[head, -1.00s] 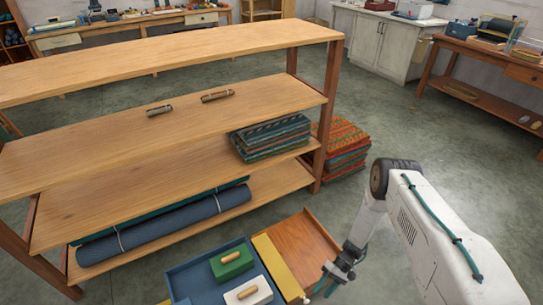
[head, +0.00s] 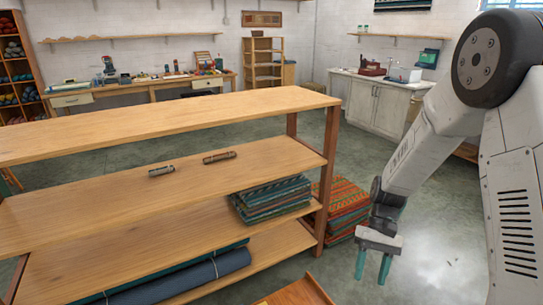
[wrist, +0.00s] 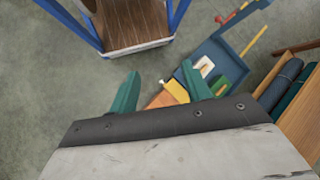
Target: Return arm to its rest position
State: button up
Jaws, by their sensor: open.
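My gripper (head: 373,266) hangs open and empty in the head view, its two teal fingers pointing down, to the right of the wooden shelf unit. In the wrist view my gripper (wrist: 163,92) shows its teal fingers spread apart with nothing between them. My white arm rises along the right side of the head view. Below the fingers in the wrist view lies a blue tray (wrist: 229,62) with a green block (wrist: 220,86) and a white block (wrist: 204,66).
The shelf unit (head: 190,118) fills the left and middle, holding folded textiles (head: 272,200) and a blue roll (head: 190,279). A stack of patterned textiles (head: 342,205) stands on the floor beside it. A blue-framed cart (wrist: 135,25) shows in the wrist view.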

jog(key=s+r+t+h, duration=0.1)
jog(key=s+r+t, duration=0.3)
jog(key=s+r, duration=0.6)
jog(key=s+d+r+t+h, duration=0.1)
jog(key=s+r+t, duration=0.3)
jog(key=s+r, duration=0.7)
jog(key=shift+d+r+h, duration=0.2)
jog(key=shift+r+h, duration=0.4)
jog(key=shift+r, duration=1.5)
